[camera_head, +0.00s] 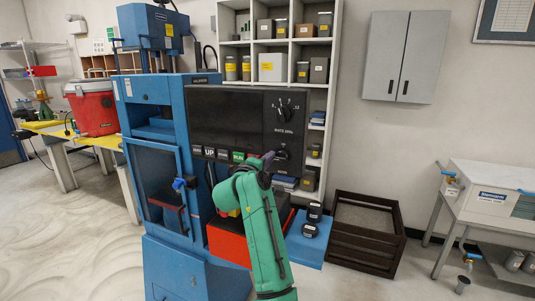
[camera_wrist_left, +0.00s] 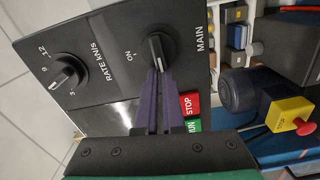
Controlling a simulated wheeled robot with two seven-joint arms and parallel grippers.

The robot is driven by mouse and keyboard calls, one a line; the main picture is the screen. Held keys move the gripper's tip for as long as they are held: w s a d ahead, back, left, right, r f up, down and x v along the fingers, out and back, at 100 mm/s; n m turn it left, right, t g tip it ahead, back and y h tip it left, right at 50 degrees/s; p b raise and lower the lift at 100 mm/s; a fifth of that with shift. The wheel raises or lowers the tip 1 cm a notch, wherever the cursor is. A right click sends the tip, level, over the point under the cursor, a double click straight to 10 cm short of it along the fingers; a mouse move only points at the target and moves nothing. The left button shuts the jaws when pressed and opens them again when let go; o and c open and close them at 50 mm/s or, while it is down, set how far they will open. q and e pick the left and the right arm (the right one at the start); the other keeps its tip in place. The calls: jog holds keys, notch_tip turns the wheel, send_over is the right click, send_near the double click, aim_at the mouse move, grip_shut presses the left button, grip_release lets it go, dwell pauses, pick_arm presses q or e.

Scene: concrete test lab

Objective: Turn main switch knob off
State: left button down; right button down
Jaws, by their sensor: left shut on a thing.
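The main switch knob (camera_wrist_left: 158,46) is a round black knob with a pale line on its grip. It sits on the dark control panel (camera_head: 225,118), between the words ON and MAIN in the left wrist view. In the head view the knob (camera_head: 282,154) is at the panel's lower right. My left gripper (camera_wrist_left: 158,72) has dark purple fingers shut on the knob's grip. In the head view the green left arm comes up from below, and its gripper (camera_head: 267,161) reaches the knob from the left. My right gripper is in neither view.
The rate knob (camera_wrist_left: 62,72) is on the same panel. Green RUN and red STOP buttons (camera_wrist_left: 190,104) are close to the fingers. A yellow box with a red button (camera_wrist_left: 290,117) is at the right. A dark crate (camera_head: 362,250) stands on the floor.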

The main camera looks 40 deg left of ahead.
pick_arm(q)
jog(key=shift+w+d+f+n+p, duration=0.1)
jog(key=shift+d+f+n+p, duration=0.1)
jog(key=shift+f+n, duration=0.15)
jog(key=shift+w+d+f+n+p, duration=0.1)
jog(key=shift+f+n+p, duration=0.1)
jog(key=shift+n, duration=0.25)
jog(key=c, duration=0.7)
grip_release()
jog(key=shift+o, duration=0.9)
jog(key=shift+w, duration=0.1)
jog(key=shift+w+d+r, duration=0.15)
jog(key=shift+w+d, duration=0.1)
jog(key=shift+d, duration=0.1)
jog(key=b+v, duration=0.6)
jog(key=v, duration=0.8)
jog(key=shift+s+b, duration=0.25)
jog(key=shift+b, duration=0.15)
jog(key=shift+d, duration=0.15)
